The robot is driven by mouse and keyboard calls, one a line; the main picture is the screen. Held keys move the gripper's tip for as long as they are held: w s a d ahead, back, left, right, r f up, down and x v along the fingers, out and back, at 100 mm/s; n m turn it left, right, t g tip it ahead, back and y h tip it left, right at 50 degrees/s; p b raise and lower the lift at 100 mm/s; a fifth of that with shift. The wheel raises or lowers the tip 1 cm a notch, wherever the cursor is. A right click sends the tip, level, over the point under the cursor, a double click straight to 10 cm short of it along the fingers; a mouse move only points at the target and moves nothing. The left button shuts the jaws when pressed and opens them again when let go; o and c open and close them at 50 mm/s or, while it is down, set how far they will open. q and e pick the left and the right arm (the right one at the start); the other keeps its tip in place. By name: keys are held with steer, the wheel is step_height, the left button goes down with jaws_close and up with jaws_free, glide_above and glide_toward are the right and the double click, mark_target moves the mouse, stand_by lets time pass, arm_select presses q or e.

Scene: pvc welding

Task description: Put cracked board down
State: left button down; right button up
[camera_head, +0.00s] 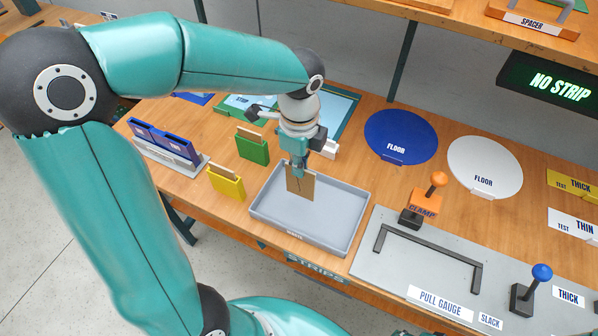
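A small brown board (301,186) with a dark line down it hangs upright below my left gripper (299,170). The gripper points down and appears shut on the board's top edge. The board is over a shallow grey tray (262,214) whose front label is small and hard to read. I cannot tell whether the board's lower edge touches the tray floor. The tray looks otherwise empty. My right gripper is not in view.
Green (252,150) and yellow (226,184) holders with boards stand left of the tray. A grey pull gauge plate (400,278) with an orange-knobbed clamp (424,204) lies to the right. Blue (401,136) and white (485,165) floor discs lie behind it.

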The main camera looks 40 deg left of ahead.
arm_select(q)
step_height(320, 180, down, 3)
steer(key=shift+f, duration=0.2)
steer(key=shift+f, duration=0.1)
steer(key=c, duration=1.3)
jaws_free()
steer(key=shift+r, duration=0.25)
step_height(320, 180, up, 12)
steer(key=shift+f+p, duration=0.1)
steer(key=shift+p, duration=0.2)
